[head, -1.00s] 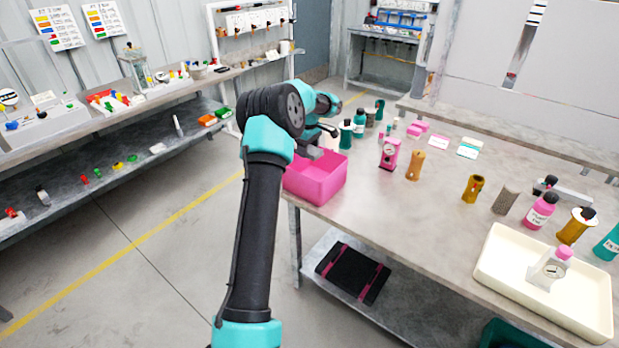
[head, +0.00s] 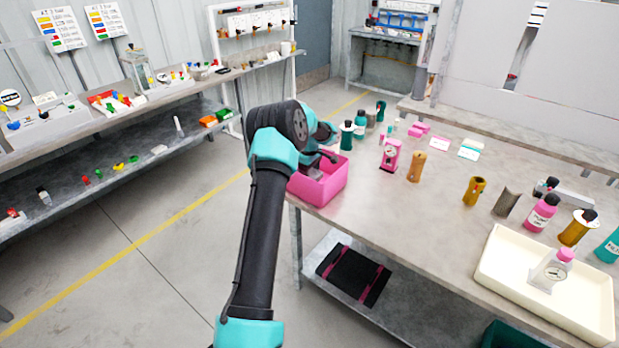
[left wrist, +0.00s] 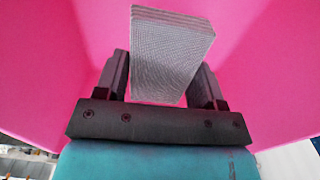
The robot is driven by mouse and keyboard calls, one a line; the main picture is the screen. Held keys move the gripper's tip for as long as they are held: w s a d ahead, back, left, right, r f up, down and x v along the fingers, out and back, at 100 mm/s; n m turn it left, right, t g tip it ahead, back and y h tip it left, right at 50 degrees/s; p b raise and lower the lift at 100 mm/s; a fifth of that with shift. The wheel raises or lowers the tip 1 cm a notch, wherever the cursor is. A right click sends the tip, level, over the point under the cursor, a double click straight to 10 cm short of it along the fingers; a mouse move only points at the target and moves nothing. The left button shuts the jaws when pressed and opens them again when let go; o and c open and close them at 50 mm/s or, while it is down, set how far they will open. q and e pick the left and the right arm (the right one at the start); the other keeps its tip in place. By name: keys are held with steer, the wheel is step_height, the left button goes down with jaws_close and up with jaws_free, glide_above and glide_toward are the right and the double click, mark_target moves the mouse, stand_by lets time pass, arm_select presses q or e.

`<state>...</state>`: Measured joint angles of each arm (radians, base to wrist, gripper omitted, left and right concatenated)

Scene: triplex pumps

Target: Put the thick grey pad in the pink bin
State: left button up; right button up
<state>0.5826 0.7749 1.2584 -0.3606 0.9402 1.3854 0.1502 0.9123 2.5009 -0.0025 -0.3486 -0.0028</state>
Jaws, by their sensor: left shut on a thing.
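The pink bin (head: 322,191) stands on the near left corner of the table in the head view. My left gripper (head: 313,172) is down at the bin's opening, partly hidden by my own arm. In the left wrist view, the left gripper (left wrist: 160,88) is shut on the thick grey pad (left wrist: 168,55), a layered block with a woven-looking face. Pink bin walls (left wrist: 60,60) surround the pad in that view. Whether the pad touches the bin floor cannot be told. My right gripper is not in view.
Pink, teal and brown bottles and cylinders stand right of the bin, among them a pink device (head: 390,155). A cream tray (head: 490,275) lies at the table's front right. A black mat (head: 353,275) lies on the shelf below. A long shelf (head: 150,115) runs along the left.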

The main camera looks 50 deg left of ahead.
mark_target(310, 171)
arm_select(q)
steer(key=shift+f, duration=1.5)
steer(key=shift+f, duration=0.1)
steer(key=o, duration=0.9)
step_height(310, 171, up, 12)
steer(key=shift+r, duration=0.15)
